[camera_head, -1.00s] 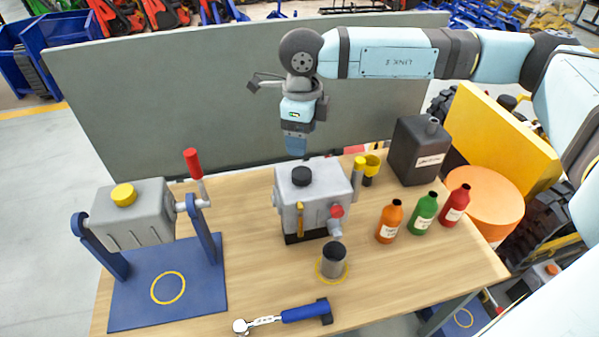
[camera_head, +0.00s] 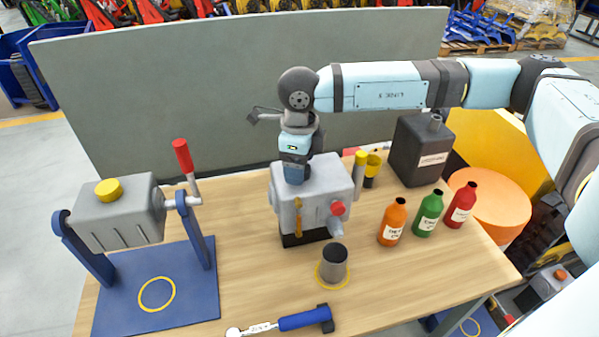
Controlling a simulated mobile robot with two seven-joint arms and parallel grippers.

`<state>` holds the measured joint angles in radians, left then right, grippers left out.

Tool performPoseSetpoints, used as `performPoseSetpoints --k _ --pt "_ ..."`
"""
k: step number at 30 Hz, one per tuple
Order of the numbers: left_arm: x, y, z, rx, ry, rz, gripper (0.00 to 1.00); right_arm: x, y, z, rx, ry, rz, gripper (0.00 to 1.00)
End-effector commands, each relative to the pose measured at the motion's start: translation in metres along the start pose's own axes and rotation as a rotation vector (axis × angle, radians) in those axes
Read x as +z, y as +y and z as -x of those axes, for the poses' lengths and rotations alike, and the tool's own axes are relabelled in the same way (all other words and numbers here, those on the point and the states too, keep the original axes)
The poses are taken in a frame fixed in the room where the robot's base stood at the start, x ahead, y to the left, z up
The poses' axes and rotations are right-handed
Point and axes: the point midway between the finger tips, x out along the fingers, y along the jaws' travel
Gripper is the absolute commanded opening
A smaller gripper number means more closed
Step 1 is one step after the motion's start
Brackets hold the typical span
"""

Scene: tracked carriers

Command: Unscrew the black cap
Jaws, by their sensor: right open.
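The black cap belongs on top of the grey gearbox-like housing (camera_head: 318,210) in the middle of the table. The cap is hidden now behind my right gripper (camera_head: 294,178), which points straight down over it. The gripper is open. Its fingertips are at the height of the housing's top, and I cannot tell whether they touch the cap. The housing stands upright, with a red knob (camera_head: 337,208) and a yellow-topped tube (camera_head: 359,168) at its right side. My left gripper is not in view.
A grey housing with a yellow cap (camera_head: 108,190) sits in a blue stand at the left. Orange (camera_head: 392,224), green (camera_head: 427,212) and red (camera_head: 460,205) bottles and a black canister (camera_head: 420,150) stand right.

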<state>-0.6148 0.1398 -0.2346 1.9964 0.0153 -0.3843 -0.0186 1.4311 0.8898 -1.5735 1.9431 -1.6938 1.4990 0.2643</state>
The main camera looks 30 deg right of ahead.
Motion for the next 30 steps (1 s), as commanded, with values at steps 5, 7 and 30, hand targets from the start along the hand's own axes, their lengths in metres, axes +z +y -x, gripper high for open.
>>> performPoseSetpoints --k 5,7,30 --pt "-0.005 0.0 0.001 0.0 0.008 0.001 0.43 0.0 0.0 0.001 0.0 0.0 0.0 0.52" --pt "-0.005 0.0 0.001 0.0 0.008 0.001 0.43 0.0 0.0 0.001 0.0 0.0 0.0 0.36" --pt "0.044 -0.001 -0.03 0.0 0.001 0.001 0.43 0.0 0.0 -0.004 0.0 -0.001 0.777 0.3"
